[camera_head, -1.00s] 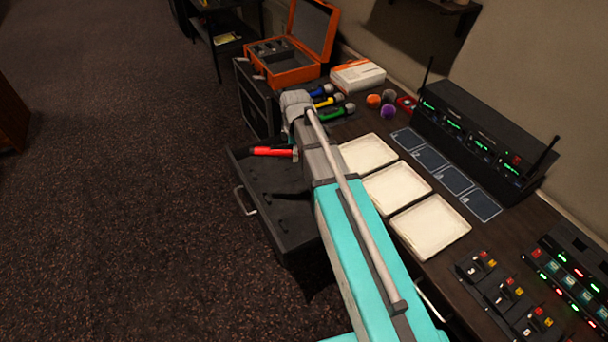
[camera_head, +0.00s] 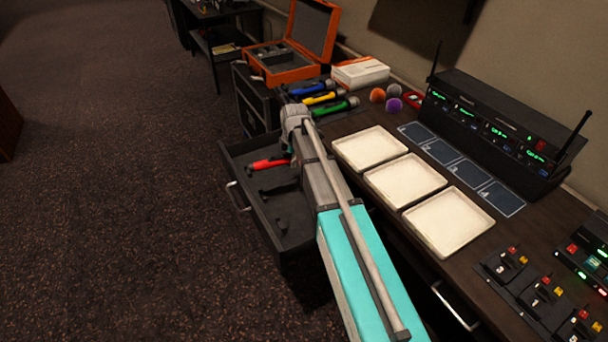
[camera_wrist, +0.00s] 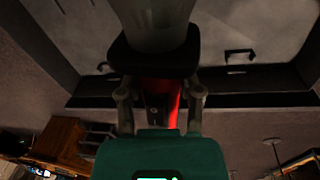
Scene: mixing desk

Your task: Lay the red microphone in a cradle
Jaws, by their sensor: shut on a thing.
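The red microphone (camera_head: 268,164) is in my gripper over the open drawer (camera_head: 232,172) in the head view. Whether it touches anything in the drawer cannot be told. My gripper (camera_head: 288,160) is largely hidden behind my arm there. In the wrist view my gripper (camera_wrist: 160,98) is shut on the red microphone (camera_wrist: 165,88), with a finger on each side and a large dark part covering one end. Black cradle-like pieces (camera_head: 280,187) stand in the drawer, and a black bracket (camera_wrist: 240,53) shows in the wrist view.
Blue, yellow and green microphones (camera_head: 335,107) lie on the desk behind my arm. Three cream trays (camera_head: 448,222) and a receiver rack (camera_head: 500,135) stand to the right. An orange case (camera_head: 280,72) sits at the back. The drawer handle (camera_head: 238,196) juts out left.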

